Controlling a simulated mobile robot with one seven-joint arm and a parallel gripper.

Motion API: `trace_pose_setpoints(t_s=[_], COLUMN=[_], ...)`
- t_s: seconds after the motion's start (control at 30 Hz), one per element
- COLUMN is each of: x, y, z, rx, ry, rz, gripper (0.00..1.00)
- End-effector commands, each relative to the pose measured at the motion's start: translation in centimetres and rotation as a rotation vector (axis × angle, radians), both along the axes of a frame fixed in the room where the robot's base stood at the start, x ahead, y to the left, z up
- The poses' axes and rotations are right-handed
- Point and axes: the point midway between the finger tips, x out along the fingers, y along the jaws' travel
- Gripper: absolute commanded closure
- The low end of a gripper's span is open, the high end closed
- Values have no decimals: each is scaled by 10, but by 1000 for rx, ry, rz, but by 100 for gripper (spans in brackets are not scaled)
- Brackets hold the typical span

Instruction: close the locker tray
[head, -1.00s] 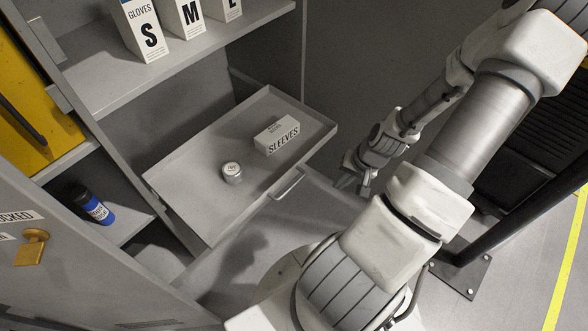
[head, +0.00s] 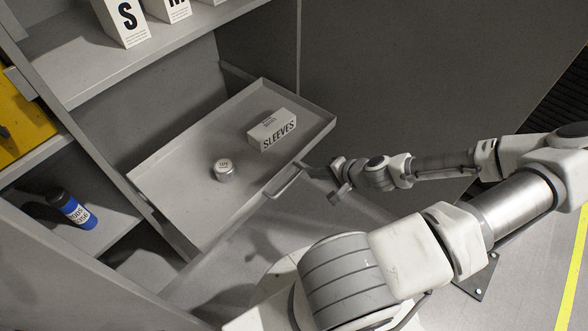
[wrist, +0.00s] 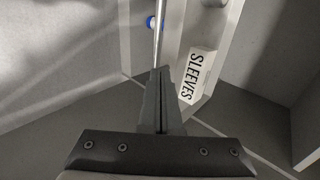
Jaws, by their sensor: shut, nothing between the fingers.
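The locker tray (head: 190,205) is pulled out of the grey locker. It holds a white SLEEVES box (head: 272,130) and a small round tin (head: 223,171). Its bar handle (head: 283,181) is on the front face. My gripper (head: 325,177) is in front of the tray, close to the handle's right end. In the wrist view my gripper's fingers (wrist: 160,100) are together and empty, with their tips by the near end of the handle (wrist: 159,42). I cannot tell whether they touch it. The SLEEVES box (wrist: 198,75) shows beside them.
A shelf (head: 150,60) with white glove boxes (head: 122,22) is above the tray. A blue and black bottle (head: 72,210) stands on a lower shelf at left. A yellow item (head: 20,125) is at far left. A grey panel (head: 400,80) rises behind the tray's right side.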

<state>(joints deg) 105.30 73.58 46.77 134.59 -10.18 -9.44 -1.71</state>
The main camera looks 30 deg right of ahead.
Motion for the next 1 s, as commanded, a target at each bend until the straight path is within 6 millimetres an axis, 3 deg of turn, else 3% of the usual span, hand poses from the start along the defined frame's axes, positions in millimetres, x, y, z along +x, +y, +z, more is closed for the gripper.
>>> trace_pose_setpoints(t_s=[0.03,0.27,0.6,1.0], x=[8,42,74,76], y=[5,15,25,26], z=[-12,-45,-39,-38], rx=[3,2,-1,-1], ry=[0,1,2,2], rz=[5,5,3,1], gripper=[100,100,100,100])
